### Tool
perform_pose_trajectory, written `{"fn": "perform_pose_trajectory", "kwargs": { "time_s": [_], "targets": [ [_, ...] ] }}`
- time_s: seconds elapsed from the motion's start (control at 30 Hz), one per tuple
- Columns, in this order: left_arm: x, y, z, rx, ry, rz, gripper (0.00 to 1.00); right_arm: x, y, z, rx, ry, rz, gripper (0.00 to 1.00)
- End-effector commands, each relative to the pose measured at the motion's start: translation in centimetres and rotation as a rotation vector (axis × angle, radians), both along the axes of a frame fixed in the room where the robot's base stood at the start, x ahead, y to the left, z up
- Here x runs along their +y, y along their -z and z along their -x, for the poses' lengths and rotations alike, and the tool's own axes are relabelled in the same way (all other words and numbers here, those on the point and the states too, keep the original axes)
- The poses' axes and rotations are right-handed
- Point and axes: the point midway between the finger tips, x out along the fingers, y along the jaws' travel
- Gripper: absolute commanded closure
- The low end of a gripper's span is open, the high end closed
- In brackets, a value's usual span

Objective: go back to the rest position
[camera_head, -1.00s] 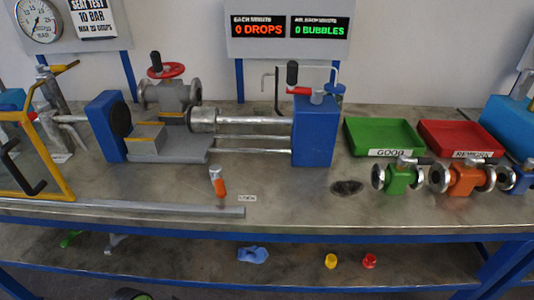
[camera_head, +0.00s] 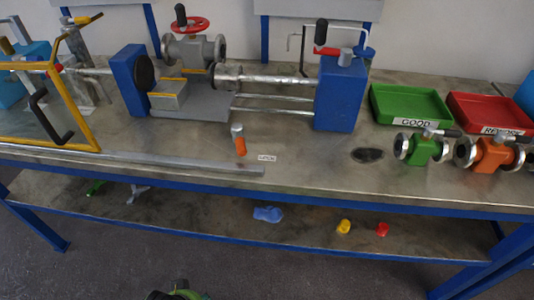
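Neither of my grippers shows in the head view. The workbench (camera_head: 330,180) stands in front of me. On it is a blue test rig (camera_head: 340,95) with a grey flanged valve (camera_head: 188,52) with a red handwheel near its left end. A green flanged valve (camera_head: 420,148) and an orange flanged valve (camera_head: 490,153) stand on the right of the bench.
A green tray (camera_head: 411,117) labelled GOOD and a red tray (camera_head: 503,127) sit at the back right. A yellow-framed guard (camera_head: 85,110) stands at the left. The lower shelf (camera_head: 200,212) holds a blue item (camera_head: 267,214), a yellow cap (camera_head: 344,226) and a red cap (camera_head: 382,229).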

Motion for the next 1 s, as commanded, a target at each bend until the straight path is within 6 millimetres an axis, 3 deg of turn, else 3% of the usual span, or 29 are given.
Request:
{"fn": "perform_pose_trajectory", "kwargs": {
  "time_s": [0.27,0.47,0.6,0.8,1.0],
  "targets": [
    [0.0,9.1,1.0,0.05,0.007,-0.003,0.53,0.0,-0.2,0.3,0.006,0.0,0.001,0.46],
    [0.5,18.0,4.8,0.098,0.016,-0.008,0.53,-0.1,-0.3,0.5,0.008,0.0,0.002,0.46],
    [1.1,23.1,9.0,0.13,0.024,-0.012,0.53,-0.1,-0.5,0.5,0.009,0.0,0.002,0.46],
    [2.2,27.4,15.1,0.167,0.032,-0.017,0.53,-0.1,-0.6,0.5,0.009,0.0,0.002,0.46],
    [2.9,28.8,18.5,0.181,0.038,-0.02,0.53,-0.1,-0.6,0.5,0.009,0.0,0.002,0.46]
  ]
}}
